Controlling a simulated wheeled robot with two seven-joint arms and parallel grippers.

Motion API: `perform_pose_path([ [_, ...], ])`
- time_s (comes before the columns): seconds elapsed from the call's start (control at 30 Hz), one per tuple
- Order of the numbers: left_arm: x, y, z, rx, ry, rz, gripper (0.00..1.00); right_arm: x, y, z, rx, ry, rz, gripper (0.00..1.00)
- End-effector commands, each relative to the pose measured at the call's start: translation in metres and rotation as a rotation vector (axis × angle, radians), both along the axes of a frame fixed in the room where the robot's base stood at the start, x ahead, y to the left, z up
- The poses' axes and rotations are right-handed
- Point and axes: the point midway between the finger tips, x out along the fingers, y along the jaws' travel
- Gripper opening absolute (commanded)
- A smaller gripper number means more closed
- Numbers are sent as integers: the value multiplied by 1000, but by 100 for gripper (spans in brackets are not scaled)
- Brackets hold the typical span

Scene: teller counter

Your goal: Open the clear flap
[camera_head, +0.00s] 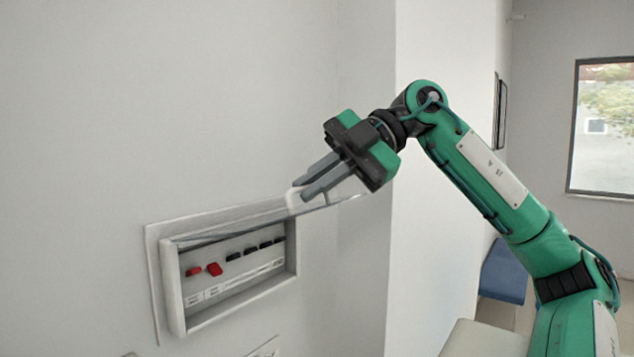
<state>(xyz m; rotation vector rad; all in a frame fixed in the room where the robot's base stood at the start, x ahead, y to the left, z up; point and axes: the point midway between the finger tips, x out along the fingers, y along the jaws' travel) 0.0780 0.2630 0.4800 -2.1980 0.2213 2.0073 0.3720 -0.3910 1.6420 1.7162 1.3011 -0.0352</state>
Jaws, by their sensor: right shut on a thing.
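The clear flap (240,218) belongs to a white switch box (170,285) set in the wall at the lower left. The flap is swung up from the top of the box and stands out from the wall, so the front of the box is uncovered. My right gripper (300,194) is shut on the flap's outer edge, at the upper right of the box. Inside the box are two red switches (213,269) and several black switches (250,251). My left gripper is not in view.
A wall corner (391,200) stands just right of the box, behind my right arm. A pale surface (485,338) and a blue seat-like thing (503,270) are at the lower right. A window (603,130) is far right. The wall left of the box is clear.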

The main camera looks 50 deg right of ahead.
Motion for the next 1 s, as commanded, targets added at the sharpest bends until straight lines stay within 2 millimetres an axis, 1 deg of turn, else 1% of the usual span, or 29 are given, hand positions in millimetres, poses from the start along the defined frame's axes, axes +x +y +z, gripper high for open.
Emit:
perform_pose_path([
  [0.17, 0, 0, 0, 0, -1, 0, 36, 1, 0, -1, 0, 1, -1, 0],
  [0.2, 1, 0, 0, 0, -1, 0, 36, 1, 0, -1, 0, 1, -1, 9],
  [0.23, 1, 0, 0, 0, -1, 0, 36, 1, 0, -1, 0, 1, -1, 14],
  [0.27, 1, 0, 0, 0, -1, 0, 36, 1, 0, -1, -1, 1, -1, 16],
  [0.53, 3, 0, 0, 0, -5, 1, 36, 0, -1, 0, 0, 0, 0, 16],
  [0.63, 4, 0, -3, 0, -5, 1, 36, -2, -4, 2, -1, 0, -1, 16],
  [0.77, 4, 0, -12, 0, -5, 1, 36, -9, -18, 9, 0, -1, -4, 16],
  [1.0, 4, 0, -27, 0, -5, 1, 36, -31, -56, 37, 1, 0, -5, 16],
])
